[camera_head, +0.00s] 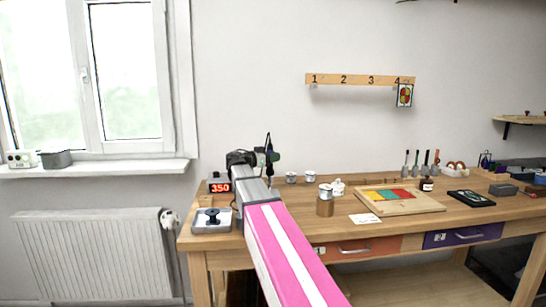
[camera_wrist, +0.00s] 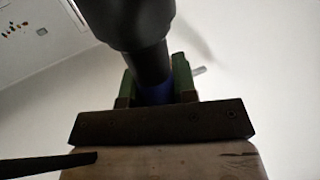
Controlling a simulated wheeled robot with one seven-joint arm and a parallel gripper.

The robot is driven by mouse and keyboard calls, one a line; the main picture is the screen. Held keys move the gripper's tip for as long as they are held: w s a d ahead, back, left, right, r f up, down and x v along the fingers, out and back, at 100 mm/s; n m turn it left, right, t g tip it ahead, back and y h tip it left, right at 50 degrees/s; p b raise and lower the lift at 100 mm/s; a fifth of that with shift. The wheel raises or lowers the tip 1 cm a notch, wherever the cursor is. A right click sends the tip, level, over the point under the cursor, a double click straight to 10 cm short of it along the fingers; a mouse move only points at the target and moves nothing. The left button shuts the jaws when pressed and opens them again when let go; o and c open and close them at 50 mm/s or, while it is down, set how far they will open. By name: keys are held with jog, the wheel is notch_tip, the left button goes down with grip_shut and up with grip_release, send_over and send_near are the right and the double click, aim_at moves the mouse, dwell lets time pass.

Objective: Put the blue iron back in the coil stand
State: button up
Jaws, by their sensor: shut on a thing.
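My gripper (camera_head: 266,157) is at the left end of the workbench, raised above its top. In the wrist view, the green fingers of my gripper (camera_wrist: 156,88) are shut on the blue iron (camera_wrist: 182,78), a thick dark round body with a blue part between the fingers. In the head view a thin dark upright piece rises at the gripper, probably part of the iron. I cannot make out the coil stand for certain; my arm covers part of the bench there.
A station with a red 350 display (camera_head: 220,187) and a grey square unit with a black top piece (camera_head: 211,220) stand left of my arm.

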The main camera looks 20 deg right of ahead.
jog(key=o, duration=1.5)
notch_tip(320, 180, up, 7)
jog(key=shift+f, duration=0.1)
dwell(0.5)
dwell(0.6)
